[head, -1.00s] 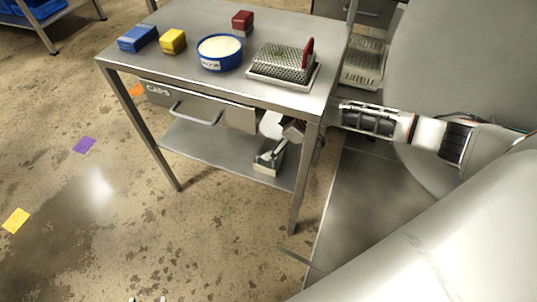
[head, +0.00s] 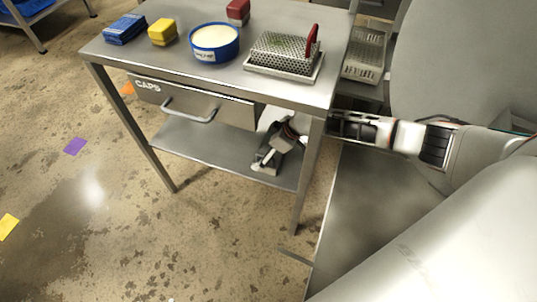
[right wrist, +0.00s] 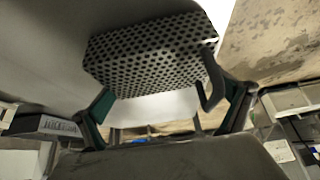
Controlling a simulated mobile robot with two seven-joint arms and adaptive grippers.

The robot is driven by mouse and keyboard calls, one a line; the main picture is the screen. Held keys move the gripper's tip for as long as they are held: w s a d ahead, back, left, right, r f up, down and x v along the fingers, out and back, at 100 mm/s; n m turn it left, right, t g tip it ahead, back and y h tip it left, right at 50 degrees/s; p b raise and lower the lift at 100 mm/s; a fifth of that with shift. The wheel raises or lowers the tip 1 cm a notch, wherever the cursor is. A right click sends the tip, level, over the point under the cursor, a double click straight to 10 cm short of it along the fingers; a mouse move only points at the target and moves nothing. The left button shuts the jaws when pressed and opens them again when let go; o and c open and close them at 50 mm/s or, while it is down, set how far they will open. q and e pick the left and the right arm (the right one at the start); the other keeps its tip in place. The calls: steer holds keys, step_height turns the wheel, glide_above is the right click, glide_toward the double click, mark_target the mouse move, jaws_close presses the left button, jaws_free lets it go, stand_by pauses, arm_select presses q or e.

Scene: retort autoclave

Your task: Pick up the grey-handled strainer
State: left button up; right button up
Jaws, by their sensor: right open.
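In the right wrist view the grey-handled strainer (right wrist: 150,58) is a perforated metal basket just ahead of my right gripper (right wrist: 168,112). Its dark grey looped handle (right wrist: 214,82) lies between the two spread fingers, closer to the right-hand one. The fingers are open, and I see no grip on the handle. In the head view my right gripper (head: 268,158) is low under the tabletop, over the lower shelf (head: 200,150), partly hidden by the table. I cannot make out this strainer there. My left gripper is not in view.
On the steel tabletop (head: 290,88) stand a red-handled perforated basket (head: 283,50), a blue tub (head: 214,42), and blue (head: 124,29), yellow (head: 162,31) and red (head: 238,11) blocks. The CAPS drawer (head: 190,103) and a table leg (head: 308,175) border my right arm's space.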

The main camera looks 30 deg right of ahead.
steer(key=shift+w+r, duration=0.1)
steer(key=shift+r, duration=0.15)
steer(key=c, duration=1.1)
